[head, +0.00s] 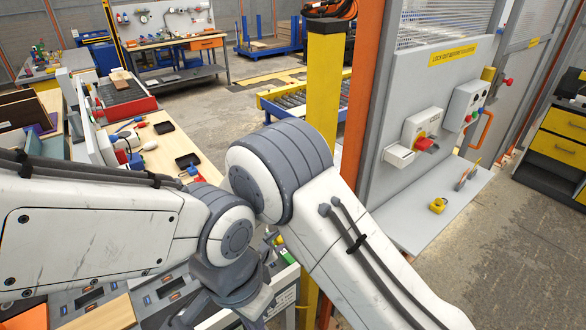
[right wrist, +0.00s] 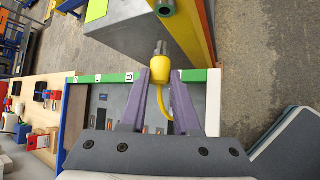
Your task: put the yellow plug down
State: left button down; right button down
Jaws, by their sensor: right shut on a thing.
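In the right wrist view, my right gripper (right wrist: 162,82) has purple fingers and is shut on the yellow plug (right wrist: 159,69). The plug has a grey metal tip pointing away from the gripper, and a yellow cable curves back between the fingers. Behind it lies a grey panel with a green edge (right wrist: 115,77) marked with letters such as D, C and B. The plug looks held above the panel edge; I cannot tell whether it touches. In the head view the plug and fingertips are hidden behind my arm. My left gripper is not in view.
A grey cabinet (head: 425,120) with a red-and-yellow switch (head: 426,144) stands at right. Its shelf (head: 400,222) bears a small yellow item (head: 438,205). A yellow post (head: 324,75) stands mid-view. A wooden workbench (head: 165,150) with tools is at left; open floor lies beyond.

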jog(key=s+d+f+m+g+h+b, duration=0.1)
jog(key=s+d+m+h, duration=0.1)
jog(key=d, duration=0.8)
jog(key=s+d+f+m+g+h+b, duration=0.1)
jog(key=s+d+m, duration=0.3)
jog(key=d, duration=0.7)
jog(key=shift+s+f+g+h+b, duration=0.3)
jog(key=shift+f+g+h, duration=0.1)
jog(key=shift+g, duration=0.1)
jog(key=shift+d, duration=0.15)
